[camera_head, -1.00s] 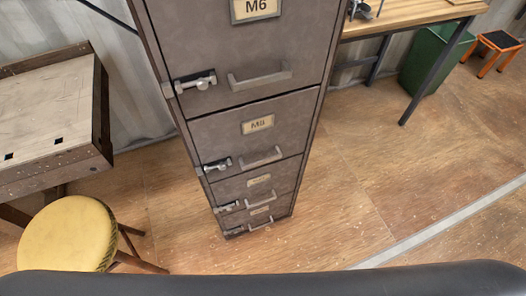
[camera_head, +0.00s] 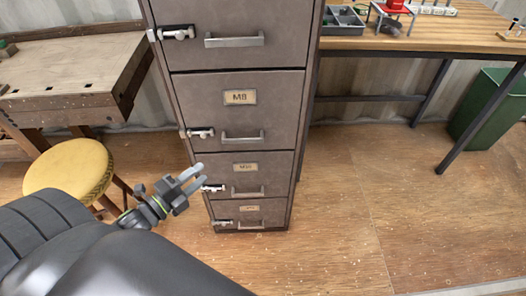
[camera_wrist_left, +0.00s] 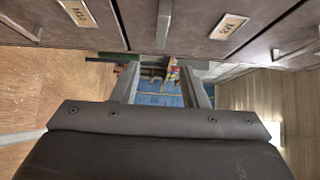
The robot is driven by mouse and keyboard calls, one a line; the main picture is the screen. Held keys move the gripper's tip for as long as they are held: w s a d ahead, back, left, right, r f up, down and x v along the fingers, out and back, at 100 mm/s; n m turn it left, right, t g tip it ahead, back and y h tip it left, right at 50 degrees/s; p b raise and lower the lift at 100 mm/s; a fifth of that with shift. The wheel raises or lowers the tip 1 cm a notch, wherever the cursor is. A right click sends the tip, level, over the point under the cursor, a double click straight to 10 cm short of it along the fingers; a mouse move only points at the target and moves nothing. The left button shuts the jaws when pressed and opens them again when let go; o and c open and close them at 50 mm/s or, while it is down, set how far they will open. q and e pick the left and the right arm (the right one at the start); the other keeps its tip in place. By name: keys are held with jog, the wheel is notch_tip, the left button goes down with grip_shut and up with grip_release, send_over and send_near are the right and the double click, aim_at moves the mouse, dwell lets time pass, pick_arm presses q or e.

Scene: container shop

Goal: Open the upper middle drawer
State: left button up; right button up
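A tall grey-brown metal cabinet (camera_head: 185,100) stands in the middle of the head view, with several drawers stacked in it. The drawer marked M8 (camera_head: 275,110) is below the topmost visible drawer (camera_head: 275,20) and looks shut. It has a bar handle (camera_head: 242,138) and a latch (camera_head: 200,132) at its left edge. My left gripper (camera_head: 197,179) is open and empty, in front of the cabinet's lower left side in the picture. In the left wrist view its two fingers (camera_wrist_left: 160,90) are apart, with cabinet fronts, labels and a handle (camera_wrist_left: 164,22) beyond. My right gripper is not in view.
A yellow round stool (camera_head: 68,168) and a wooden workbench (camera_head: 70,70) stand left of the cabinet. A wooden table (camera_head: 440,40) with a grey tray (camera_head: 343,20) stands to the right, with a green bin (camera_head: 490,105) near it. The floor in front is clear.

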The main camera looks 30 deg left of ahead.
aim_at(242, 141)
pick_arm(q)
jog(key=p+x, duration=0.3)
jog(key=x, duration=1.3)
jog(key=shift+d+r, duration=0.1)
jog(key=shift+d, duration=0.05)
jog(key=shift+w+d, duration=0.2)
jog(key=shift+w, duration=0.5)
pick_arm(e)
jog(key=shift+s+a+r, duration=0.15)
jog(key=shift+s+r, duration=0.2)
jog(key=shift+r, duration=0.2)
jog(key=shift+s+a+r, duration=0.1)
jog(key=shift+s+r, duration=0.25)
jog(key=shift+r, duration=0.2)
pick_arm(q)
grip_shut()
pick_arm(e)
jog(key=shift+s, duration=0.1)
